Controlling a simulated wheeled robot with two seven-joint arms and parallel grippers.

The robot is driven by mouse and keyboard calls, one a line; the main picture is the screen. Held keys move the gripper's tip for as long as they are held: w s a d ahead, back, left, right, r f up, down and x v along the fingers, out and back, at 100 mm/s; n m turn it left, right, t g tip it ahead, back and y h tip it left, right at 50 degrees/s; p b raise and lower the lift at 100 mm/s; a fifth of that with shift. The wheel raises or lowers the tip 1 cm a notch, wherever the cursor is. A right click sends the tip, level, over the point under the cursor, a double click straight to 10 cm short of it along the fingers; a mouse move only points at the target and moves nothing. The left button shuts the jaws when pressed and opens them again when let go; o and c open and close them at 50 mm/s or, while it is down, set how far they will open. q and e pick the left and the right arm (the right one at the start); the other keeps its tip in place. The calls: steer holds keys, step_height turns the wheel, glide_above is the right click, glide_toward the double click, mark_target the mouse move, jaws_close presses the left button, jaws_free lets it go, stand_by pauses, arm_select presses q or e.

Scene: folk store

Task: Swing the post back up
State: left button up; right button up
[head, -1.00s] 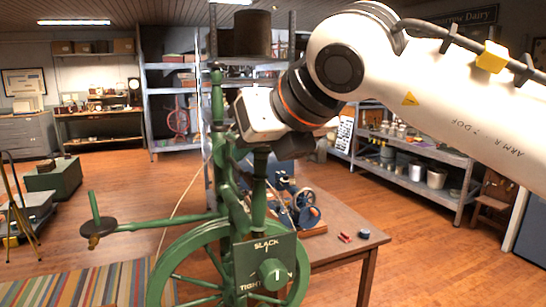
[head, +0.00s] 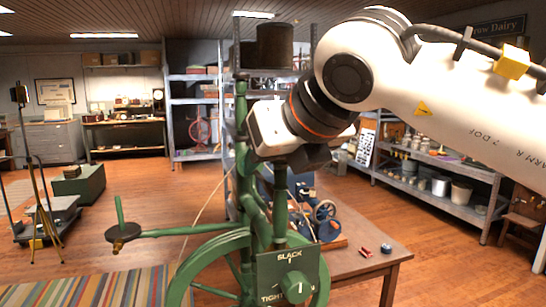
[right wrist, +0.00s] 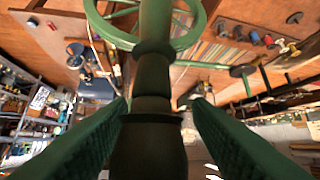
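A green spinning wheel stands in front of me, its rim (head: 195,262) low in the head view. A slim green post (head: 241,110) rises nearly upright left of my right gripper (head: 300,160). Another dark green post (head: 279,195) stands below the gripper. In the right wrist view a turned green post (right wrist: 152,75) runs between the two fingers of my right gripper (right wrist: 160,104). A narrow gap shows at its right side. The fingers look open around it; contact on the left is unclear. My left gripper is not in view.
A panel marked SLACK (head: 288,277) with a knob sits at the wheel's front. A green arm with a dark disc (head: 123,233) sticks out left. A wooden table (head: 372,262) holds small tools behind right. Shelves line the back and right. Open floor lies left.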

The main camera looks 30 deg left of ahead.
steer(key=shift+s+d+r, duration=0.1)
steer(key=shift+d+r, duration=0.25)
steer(key=shift+d, duration=0.15)
steer(key=b+v, duration=0.2)
steer(key=v, duration=0.9)
steer(key=shift+a, duration=0.15)
